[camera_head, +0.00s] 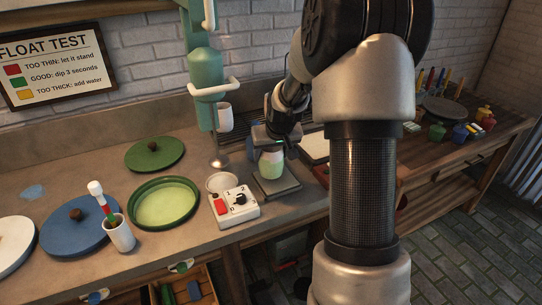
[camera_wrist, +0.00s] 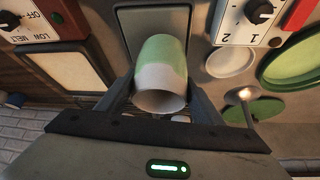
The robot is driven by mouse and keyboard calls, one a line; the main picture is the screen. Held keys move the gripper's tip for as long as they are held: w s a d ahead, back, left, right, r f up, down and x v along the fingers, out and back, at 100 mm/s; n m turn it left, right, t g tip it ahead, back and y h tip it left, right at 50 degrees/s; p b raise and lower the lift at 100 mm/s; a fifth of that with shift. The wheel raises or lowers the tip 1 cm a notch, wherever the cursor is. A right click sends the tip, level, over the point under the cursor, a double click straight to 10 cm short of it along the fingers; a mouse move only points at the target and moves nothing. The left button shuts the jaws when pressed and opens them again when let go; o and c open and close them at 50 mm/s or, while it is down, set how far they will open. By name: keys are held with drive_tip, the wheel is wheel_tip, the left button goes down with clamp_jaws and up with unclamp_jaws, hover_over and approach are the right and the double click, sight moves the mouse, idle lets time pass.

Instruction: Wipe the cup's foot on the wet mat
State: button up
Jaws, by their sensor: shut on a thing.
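My gripper (camera_head: 272,148) is shut on a cup (camera_head: 271,166), which is pale green over its foot part and white towards its rim. In the wrist view the cup (camera_wrist: 163,75) sits between the two fingers, with its open rim towards the camera. The cup is upright over a flat dark grey mat (camera_head: 291,186), which also shows in the wrist view (camera_wrist: 127,20). The underside of the foot is hidden, and I cannot tell whether it touches the mat.
A control box (camera_head: 235,207) with a red switch and black knob stands just left of the mat. Near it are a small white dish (camera_head: 221,182), an open green glaze basin (camera_head: 165,204) and a green mixer (camera_head: 205,80). A pale panel (camera_head: 314,148) lies to the right.

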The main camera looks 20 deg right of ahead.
wheel_tip(320, 180, up, 5)
drive_tip(key=p, duration=0.2)
drive_tip(key=shift+p, duration=0.35)
